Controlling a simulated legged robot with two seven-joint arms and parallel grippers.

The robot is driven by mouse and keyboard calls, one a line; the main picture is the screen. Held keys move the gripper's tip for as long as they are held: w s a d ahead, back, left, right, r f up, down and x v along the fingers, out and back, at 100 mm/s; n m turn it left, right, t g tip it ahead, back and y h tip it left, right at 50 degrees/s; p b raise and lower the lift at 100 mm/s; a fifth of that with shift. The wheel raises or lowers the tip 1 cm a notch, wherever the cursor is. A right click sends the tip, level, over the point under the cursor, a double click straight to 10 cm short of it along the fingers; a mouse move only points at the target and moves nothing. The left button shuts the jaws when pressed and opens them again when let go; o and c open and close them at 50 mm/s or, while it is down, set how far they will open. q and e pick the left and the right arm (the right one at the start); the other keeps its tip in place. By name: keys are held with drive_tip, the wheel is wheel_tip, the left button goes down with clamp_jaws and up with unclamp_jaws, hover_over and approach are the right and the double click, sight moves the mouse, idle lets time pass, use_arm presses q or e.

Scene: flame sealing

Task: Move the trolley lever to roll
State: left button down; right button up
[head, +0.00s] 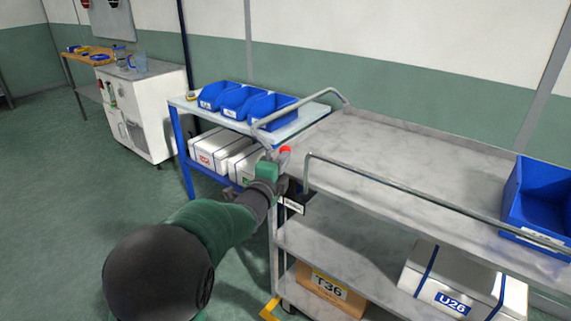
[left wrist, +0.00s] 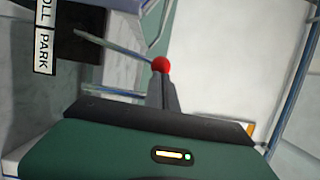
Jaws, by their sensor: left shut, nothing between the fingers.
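The lever's red knob (head: 285,150) shows at the near left corner of the grey trolley (head: 400,158). In the left wrist view the red knob (left wrist: 161,65) ends a thin rod coming from a dark plate. A label reading ROLL and PARK (left wrist: 45,38) is beside that plate; the knob lies nearer the PARK end in this view. My left gripper (head: 273,155) is beside the knob. In the left wrist view its fingers (left wrist: 162,82) are shut and empty, with tips just below the knob; whether they touch it, I cannot tell. My right gripper is out of view.
The trolley has a raised rail (head: 400,190), a blue bin (head: 540,200) on top, and a box marked T36 (head: 330,290) and a case marked U26 (head: 460,285) below. A blue-framed bench (head: 185,140) with blue bins stands behind. The floor at left is clear.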

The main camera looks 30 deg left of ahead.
use_arm(q)
drive_tip(key=w+a+n+g+h+p, duration=0.1)
drive_tip(key=a+n+p, duration=0.5)
drive_tip(key=a+p, duration=0.3)
drive_tip(key=shift+a+g, duration=0.4)
drive_tip(key=shift+a, duration=0.55)
drive_tip(key=shift+a, duration=0.15)
drive_tip(key=shift+r+p, duration=0.1)
drive_tip(key=shift+p, duration=0.2)
